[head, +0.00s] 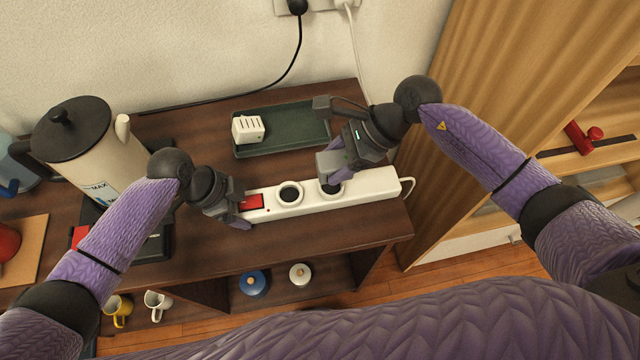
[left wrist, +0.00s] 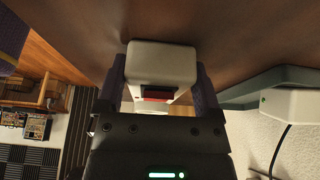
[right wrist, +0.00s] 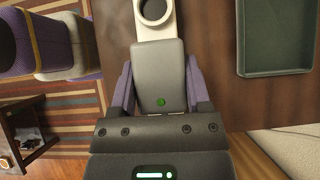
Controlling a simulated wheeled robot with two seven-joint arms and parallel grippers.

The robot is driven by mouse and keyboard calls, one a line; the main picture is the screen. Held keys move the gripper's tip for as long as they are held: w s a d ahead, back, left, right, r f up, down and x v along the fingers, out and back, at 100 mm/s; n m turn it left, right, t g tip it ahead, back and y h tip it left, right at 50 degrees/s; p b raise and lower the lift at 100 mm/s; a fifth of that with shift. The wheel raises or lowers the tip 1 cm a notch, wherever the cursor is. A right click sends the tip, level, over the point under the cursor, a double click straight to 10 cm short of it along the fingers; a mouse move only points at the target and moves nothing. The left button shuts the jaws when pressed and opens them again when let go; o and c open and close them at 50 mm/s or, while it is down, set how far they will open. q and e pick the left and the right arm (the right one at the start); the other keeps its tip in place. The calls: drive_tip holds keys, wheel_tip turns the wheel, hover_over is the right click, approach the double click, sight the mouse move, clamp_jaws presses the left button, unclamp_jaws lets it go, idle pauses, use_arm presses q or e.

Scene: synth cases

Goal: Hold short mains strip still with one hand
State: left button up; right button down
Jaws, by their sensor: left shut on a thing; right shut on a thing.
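The short mains strip (head: 365,188) is white and lies along the table's front, with a red switch (head: 251,202) at its left end and round sockets. My left gripper (head: 234,207) is shut on the strip's left end; the left wrist view shows this white end (left wrist: 162,62) between the fingers. My right gripper (head: 338,152) is shut on a grey block-shaped plug (right wrist: 160,75) with a green light, held over the strip's right part, at a socket (head: 330,188). The gripper and plug partly hide that socket. I cannot tell whether the plug is seated.
A dark green tray (head: 285,150) with a white adapter (head: 248,128) lies behind the strip. A kettle-like jug (head: 85,150) stands at the left. A wooden panel (head: 480,90) borders the right. Mugs and lidded pots are on the shelf below.

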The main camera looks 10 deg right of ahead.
drive_tip(key=w+f+t+h, duration=0.1)
drive_tip(key=w, duration=0.1)
drive_tip(key=w+a+t+h, duration=0.1)
drive_tip(key=w, duration=0.2)
drive_tip(key=w+a+f+t+h, duration=0.1)
drive_tip(key=w, duration=0.1)
drive_tip(key=shift+w+a+f+t+h, duration=0.25)
drive_tip(key=shift+w+f+t+h, duration=0.05)
drive_tip(key=shift+f+h, duration=0.1)
drive_tip(key=w+a+r+n+t+h, duration=0.1)
drive_tip(key=w+r+n+t+h, duration=0.25)
drive_tip(key=w, duration=0.65)
drive_tip(key=shift+m+t+h, duration=0.25)
drive_tip(key=shift+t, duration=0.1)
drive_tip(key=shift+s+a+f, duration=0.1)
drive_tip(key=shift+f, duration=1.4)
drive_tip(key=shift+s+f, duration=0.1)
drive_tip(key=shift+f, duration=1.35)
unclamp_jaws()
